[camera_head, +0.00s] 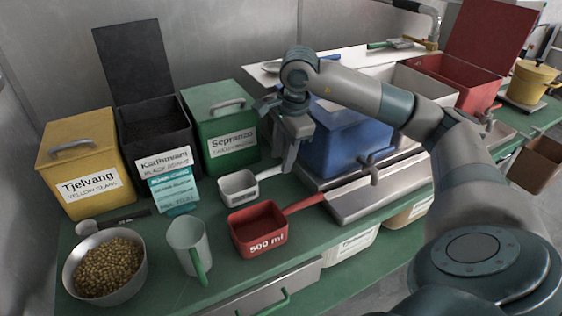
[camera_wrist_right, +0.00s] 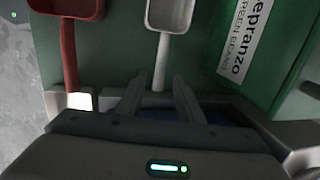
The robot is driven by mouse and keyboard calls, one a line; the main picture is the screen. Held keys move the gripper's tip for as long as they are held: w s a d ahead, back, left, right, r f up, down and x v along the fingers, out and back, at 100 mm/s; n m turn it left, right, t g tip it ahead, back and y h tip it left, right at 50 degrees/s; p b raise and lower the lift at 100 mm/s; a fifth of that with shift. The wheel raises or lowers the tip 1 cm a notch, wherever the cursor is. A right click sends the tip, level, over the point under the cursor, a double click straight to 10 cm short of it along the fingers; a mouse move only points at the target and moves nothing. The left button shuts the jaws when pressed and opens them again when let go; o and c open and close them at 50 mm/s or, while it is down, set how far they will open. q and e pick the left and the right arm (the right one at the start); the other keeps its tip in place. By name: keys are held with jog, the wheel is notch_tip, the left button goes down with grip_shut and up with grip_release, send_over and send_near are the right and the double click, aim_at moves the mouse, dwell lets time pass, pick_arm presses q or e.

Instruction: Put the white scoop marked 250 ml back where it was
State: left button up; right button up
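The white scoop (camera_head: 239,187) rests on the green bench in front of the green bin, its handle pointing right and back toward my right gripper. Its label is too small to read surely. In the right wrist view the white scoop (camera_wrist_right: 170,14) is at the top, with its handle running down between the fingers. My right gripper (camera_head: 289,160) is low over the handle's end. In the wrist view the right gripper (camera_wrist_right: 159,80) has its fingers apart, with gaps on both sides of the handle. My left gripper is not in view.
A red 500 ml scoop (camera_head: 258,230) lies just in front, its handle toward the blue bin (camera_head: 345,145). A green Sepranzo bin (camera_head: 222,130) stands behind. A pale jug (camera_head: 189,243) and a bowl of beans (camera_head: 105,268) are at left. A metal scale (camera_head: 375,190) is right.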

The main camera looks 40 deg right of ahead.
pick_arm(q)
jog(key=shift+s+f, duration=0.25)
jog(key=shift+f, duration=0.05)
pick_arm(e)
notch_tip(320, 180, up, 9)
jog(key=s, duration=0.1)
jog(key=shift+s, duration=0.4)
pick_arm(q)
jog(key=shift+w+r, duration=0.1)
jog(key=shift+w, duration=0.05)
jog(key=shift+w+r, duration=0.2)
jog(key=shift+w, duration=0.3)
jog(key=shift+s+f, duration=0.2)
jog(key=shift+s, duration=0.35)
